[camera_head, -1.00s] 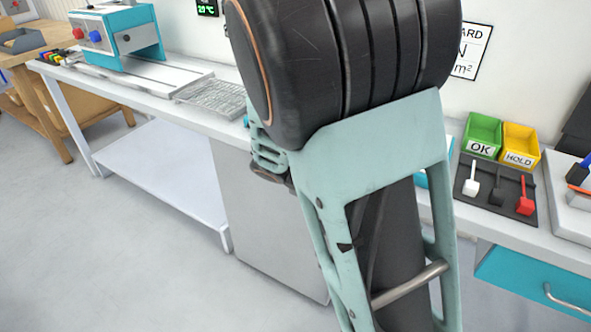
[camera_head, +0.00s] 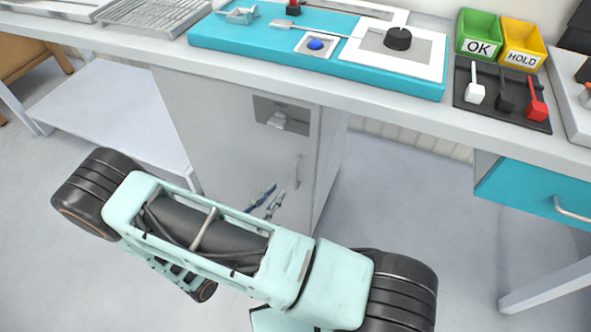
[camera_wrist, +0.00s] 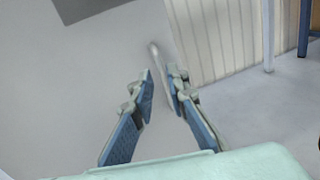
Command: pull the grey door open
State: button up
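The grey door (camera_head: 225,135) is the front of the cabinet under the bench and looks closed. Its slim upright handle (camera_head: 297,172) is near the door's right edge. A latch-like fitting (camera_head: 281,121) sits on a dark plate above it. My gripper (camera_head: 278,190) is open and empty, just below and left of the handle in the head view. In the wrist view, the handle (camera_wrist: 155,52) runs down between the open fingertips of my gripper (camera_wrist: 160,73). I cannot tell how far they are from it. My arm hides the lower door.
The bench top (camera_head: 130,48) overhangs the cabinet. It carries a teal panel (camera_head: 225,38), green (camera_head: 478,32) and yellow (camera_head: 522,40) bins, and a lever box (camera_head: 500,98). A teal drawer (camera_head: 530,190) hangs at the right. The floor (camera_head: 410,230) right of the cabinet is clear.

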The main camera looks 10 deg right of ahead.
aim_at(294, 173)
jog(key=shift+n, duration=0.4)
jog(key=x, duration=0.3)
jog(key=f+b+x, duration=0.1)
jog(key=x, duration=0.3)
jog(key=b+x, duration=0.1)
jog(key=x, duration=0.2)
jog(key=shift+w+f, duration=0.2)
jog(key=shift+w, duration=0.05)
grip_shut()
jog(key=shift+s+a, duration=0.15)
